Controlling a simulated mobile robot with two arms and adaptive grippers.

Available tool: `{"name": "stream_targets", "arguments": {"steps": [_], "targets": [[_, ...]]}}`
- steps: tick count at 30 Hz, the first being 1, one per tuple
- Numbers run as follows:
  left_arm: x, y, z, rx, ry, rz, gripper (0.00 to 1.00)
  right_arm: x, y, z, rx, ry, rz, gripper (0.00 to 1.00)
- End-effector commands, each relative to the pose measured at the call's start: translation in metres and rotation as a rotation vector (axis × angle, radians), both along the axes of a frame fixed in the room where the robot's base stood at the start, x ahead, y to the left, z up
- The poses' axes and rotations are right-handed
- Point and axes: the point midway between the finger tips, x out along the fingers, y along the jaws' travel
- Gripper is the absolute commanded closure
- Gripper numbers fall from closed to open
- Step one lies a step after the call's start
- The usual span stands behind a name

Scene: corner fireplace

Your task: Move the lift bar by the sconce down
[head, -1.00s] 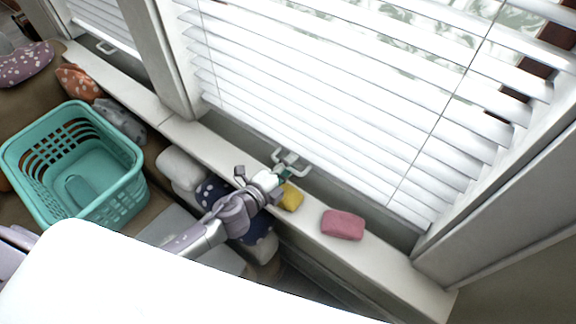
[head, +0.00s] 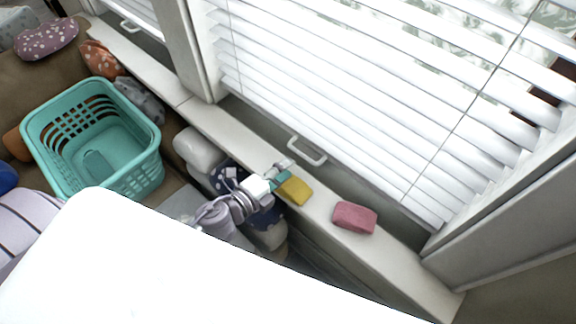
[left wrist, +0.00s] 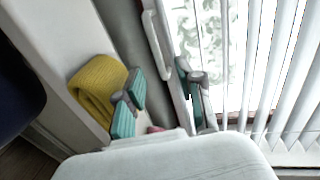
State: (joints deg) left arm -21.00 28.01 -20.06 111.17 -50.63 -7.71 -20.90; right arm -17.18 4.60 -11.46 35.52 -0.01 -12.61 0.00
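A white lift bar (head: 307,150) sits at the lower edge of the lowered white blinds (head: 350,90) of the large window. It also shows in the left wrist view (left wrist: 156,42), beyond the fingers. A second white lift bar (head: 130,27) shows on the window at far left. No sconce is in view, so I cannot tell which bar is by it. My left gripper (head: 281,173) is over the sill, just short of the nearer bar and apart from it. In the left wrist view its teal-padded fingers (left wrist: 162,98) are spread with nothing between them. My right gripper is out of view.
A yellow folded cloth or sponge (head: 295,190) lies on the sill (head: 400,252) beside my left gripper, with a pink one (head: 354,217) farther right. A teal basket (head: 150,178) stands at left near several cushions. A window post (head: 190,50) separates the windows.

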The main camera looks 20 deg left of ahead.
Motion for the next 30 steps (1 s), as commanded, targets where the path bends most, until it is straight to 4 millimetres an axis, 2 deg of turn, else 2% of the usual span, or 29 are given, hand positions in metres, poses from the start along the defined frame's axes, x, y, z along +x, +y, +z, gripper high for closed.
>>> {"name": "stream_targets", "arguments": {"steps": [5,8,12,16,19,24,30], "targets": [[0.0,0.0,0.0,0.001,0.0,0.0,0.63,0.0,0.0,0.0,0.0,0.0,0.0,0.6],[0.001,0.001,0.003,-0.014,0.005,0.011,0.79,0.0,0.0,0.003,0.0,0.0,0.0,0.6],[0.008,0.014,0.028,-0.161,0.066,0.123,1.0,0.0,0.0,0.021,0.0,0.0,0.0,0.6],[0.012,0.034,0.061,-0.469,0.217,0.328,1.0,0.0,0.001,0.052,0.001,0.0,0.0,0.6],[0.007,0.041,0.077,-0.733,0.375,0.47,1.0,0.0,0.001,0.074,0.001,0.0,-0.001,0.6],[-0.008,0.028,0.097,-1.079,0.628,0.593,1.0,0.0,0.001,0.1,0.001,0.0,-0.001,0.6],[-0.019,0.013,0.107,-1.247,0.777,0.623,1.0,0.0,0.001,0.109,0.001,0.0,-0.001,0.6]]}}
